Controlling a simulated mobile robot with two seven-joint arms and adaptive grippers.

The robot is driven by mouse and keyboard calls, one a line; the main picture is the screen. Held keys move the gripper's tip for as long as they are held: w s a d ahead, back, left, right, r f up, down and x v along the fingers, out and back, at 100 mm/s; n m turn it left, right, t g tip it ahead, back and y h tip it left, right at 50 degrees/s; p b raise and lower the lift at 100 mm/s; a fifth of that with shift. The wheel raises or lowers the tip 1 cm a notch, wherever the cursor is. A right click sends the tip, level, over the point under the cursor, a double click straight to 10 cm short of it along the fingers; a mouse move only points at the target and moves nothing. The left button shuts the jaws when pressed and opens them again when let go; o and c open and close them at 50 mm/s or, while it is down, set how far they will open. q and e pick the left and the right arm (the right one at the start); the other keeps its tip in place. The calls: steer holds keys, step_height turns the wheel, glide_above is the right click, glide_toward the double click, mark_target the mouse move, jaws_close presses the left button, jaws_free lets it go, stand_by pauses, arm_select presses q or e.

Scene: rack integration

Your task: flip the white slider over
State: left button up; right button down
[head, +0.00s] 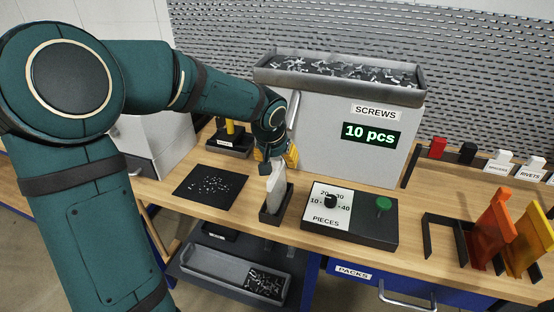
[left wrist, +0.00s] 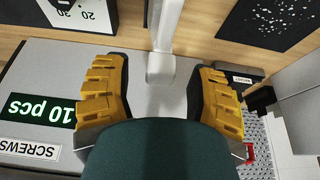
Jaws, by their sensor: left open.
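The white slider (head: 275,190) stands upright in a small black holder (head: 267,214) at the front of the bench, narrow at the top and wider below. My left gripper (head: 277,156) is right above it, pointing down. In the left wrist view my left gripper (left wrist: 160,80) is open, with yellow fingers apart. The slider's narrow end (left wrist: 161,68) shows between the fingertips with a gap on each side. I see no contact with the fingers. The slider's lower part is hidden in the holder. My right gripper is not in view.
The grey screw dispenser (head: 345,150), reading 10 pcs, stands close behind the gripper. A control box (head: 355,232) with a dial and green knob is to the right. A black mat (head: 195,193) with small parts lies to the left. Orange (head: 490,228) and yellow pieces stand far right.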

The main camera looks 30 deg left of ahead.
arm_select(q)
steer(key=shift+f, duration=0.15)
jaws_close()
steer(key=shift+w, duration=0.1)
steer(key=w, duration=0.2)
steer(key=w+a+p, duration=0.1)
steer(key=w, duration=0.1)
steer(key=shift+w, duration=0.3)
